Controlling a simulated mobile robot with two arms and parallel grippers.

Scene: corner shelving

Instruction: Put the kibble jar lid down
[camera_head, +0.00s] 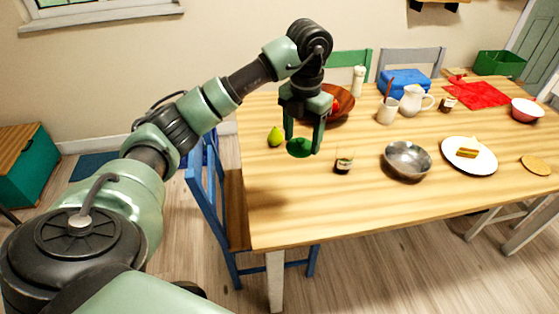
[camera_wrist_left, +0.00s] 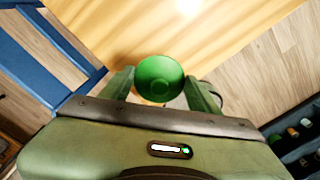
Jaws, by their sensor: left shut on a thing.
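The kibble jar lid is a round green disc (camera_head: 300,147). It also shows in the left wrist view (camera_wrist_left: 159,78), between the two fingers. My left gripper (camera_head: 303,145) is shut on the lid, over the left part of the wooden table (camera_head: 290,206). In the left wrist view the left gripper (camera_wrist_left: 160,88) has one finger at each side of the lid. I cannot tell from the head view whether the lid touches the tabletop. My right gripper is in neither view.
A metal bowl (camera_head: 407,160), a plate with food (camera_head: 484,164) and a white pitcher (camera_head: 412,101) stand further right. The table's front left is clear. A blue chair (camera_head: 203,190) stands at the left edge.

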